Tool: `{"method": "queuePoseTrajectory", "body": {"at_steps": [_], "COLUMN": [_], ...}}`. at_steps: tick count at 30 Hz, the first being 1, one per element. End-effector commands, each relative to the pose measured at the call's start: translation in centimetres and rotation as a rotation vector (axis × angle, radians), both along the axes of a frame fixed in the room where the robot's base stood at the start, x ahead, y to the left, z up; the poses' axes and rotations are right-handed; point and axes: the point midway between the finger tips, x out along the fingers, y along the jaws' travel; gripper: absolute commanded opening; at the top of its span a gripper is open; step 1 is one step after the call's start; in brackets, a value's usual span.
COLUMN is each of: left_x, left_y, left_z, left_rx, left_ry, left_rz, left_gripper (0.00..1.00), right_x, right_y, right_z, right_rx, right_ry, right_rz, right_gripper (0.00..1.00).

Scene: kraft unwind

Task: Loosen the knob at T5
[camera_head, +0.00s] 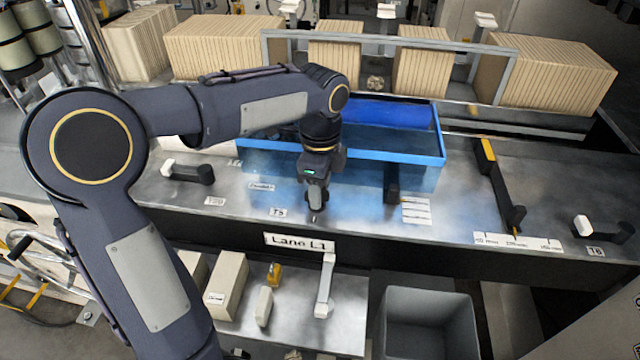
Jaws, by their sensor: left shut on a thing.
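The T5 label (278,212) is on the front of the metal deck (345,222). My left gripper (315,208) points down at the deck just right of this label. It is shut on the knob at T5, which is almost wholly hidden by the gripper. I cannot tell how far the knob is turned. My right gripper is out of view.
A blue-rimmed tray (441,146) lies behind the gripper. A dark handle (391,184) stands to its right, and a white-tipped lever (188,172) to its left. The T6 lever (600,230) is far right. A grey bin (428,300) and lower shelf (345,315) are in front.

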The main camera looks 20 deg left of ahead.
Motion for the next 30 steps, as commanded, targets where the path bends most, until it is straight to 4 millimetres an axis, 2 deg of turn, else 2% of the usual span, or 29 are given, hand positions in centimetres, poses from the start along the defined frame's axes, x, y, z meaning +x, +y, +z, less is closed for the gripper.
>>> {"method": "queuePoseTrajectory", "body": {"at_steps": [30], "left_x": [0.4], "left_y": [0.3], "left_z": [-0.3], "left_rx": [0.004], "left_ry": [0.006], "left_rz": [0.955], "left_gripper": [0.22], "right_x": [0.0], "right_y": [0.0], "right_z": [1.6], "right_rx": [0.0], "right_ry": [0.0], "right_rz": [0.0], "right_gripper": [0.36]}}
